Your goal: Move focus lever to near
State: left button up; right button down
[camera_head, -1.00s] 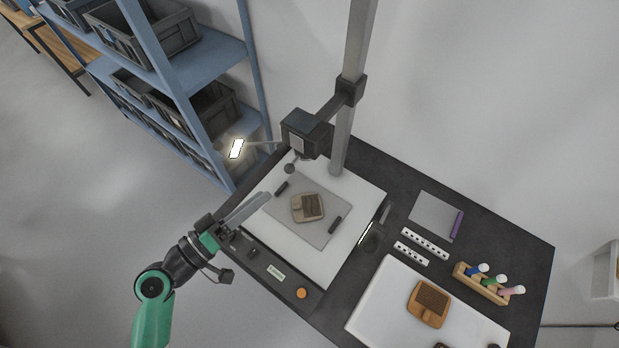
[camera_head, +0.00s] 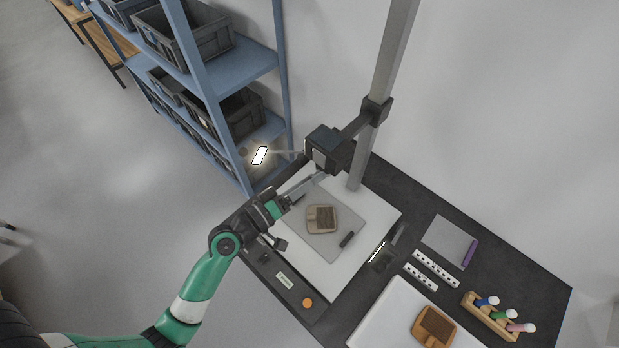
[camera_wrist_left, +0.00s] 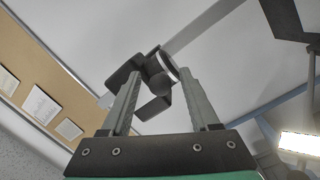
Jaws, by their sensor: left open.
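The dark camera head (camera_head: 328,146) hangs on the grey upright column above the white copy stand board. Its focus lever is hidden behind my left gripper in the head view. In the left wrist view, a dark rounded knob (camera_wrist_left: 158,84), which looks like the lever's end, shows between the two fingers, below a round lens rim (camera_wrist_left: 168,64). My left gripper (camera_head: 313,182) is open just below the camera head, its fingers pointing up to the right. In the left wrist view the fingertips (camera_wrist_left: 160,76) stand apart around the knob; contact cannot be told. My right gripper is out of view.
A brown sherd (camera_head: 321,218) lies on a grey mat (camera_head: 335,240) on the board. A lit lamp panel (camera_head: 260,155) juts out left of the camera head. A blue shelf (camera_head: 235,72) with dark crates stands behind left. A pen rack (camera_head: 490,318) stands at right.

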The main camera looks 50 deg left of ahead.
pick_arm(q)
grip_shut()
dwell(0.3)
dwell(1.1)
